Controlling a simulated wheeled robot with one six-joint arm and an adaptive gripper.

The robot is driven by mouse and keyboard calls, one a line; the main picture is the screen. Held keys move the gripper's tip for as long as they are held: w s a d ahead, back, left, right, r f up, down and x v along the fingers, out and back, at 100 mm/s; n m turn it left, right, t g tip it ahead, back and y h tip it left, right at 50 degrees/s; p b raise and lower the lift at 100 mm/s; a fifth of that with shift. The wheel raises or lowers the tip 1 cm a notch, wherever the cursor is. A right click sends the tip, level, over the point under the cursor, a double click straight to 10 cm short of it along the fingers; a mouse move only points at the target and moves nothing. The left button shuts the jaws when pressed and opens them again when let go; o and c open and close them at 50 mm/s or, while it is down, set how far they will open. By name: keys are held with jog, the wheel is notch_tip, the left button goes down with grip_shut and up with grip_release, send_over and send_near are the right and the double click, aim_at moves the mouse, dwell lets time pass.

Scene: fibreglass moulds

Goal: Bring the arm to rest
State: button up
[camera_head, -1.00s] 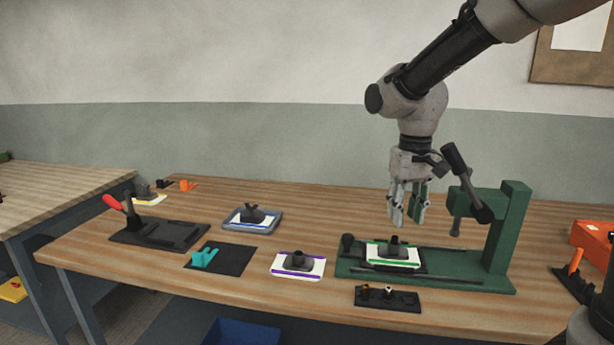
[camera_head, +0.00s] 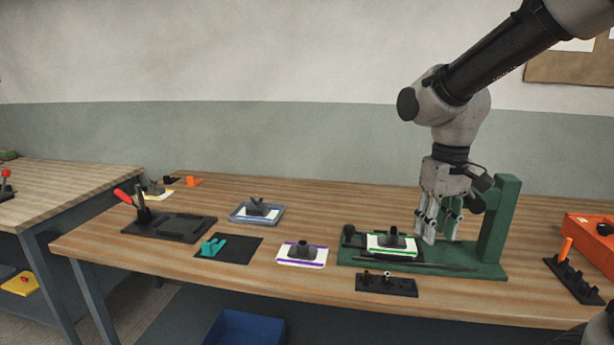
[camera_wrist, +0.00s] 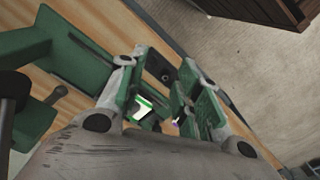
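My gripper (camera_head: 438,222) hangs fingers down above the right part of the green press-like fixture (camera_head: 497,222), in front of its upright post. Its fingers are apart with nothing visible between them. The wrist view shows the two green-padded fingers (camera_wrist: 160,95) spread, with the fixture (camera_wrist: 85,65) at the left. A white plate with green edges and a dark knob (camera_head: 392,243) sits on the fixture's base, left of my gripper. The plate shows partly between the fingers in the wrist view (camera_wrist: 145,108).
A purple-edged plate (camera_head: 301,254), a black holder (camera_head: 387,285), a teal piece on a black mat (camera_head: 228,248), a blue-edged plate on a tray (camera_head: 257,213) and a red-handled clamp (camera_head: 168,225) stand on the table. An orange box (camera_head: 590,240) is at right.

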jog(key=s+d+r+m+t, duration=0.3)
jog(key=s+d+r+t, duration=0.1)
jog(key=s+d, duration=0.6)
jog(key=s+r, duration=0.1)
jog(key=s, duration=0.1)
jog(key=shift+s+d+r, duration=0.15)
jog(key=shift+s+d, duration=0.25)
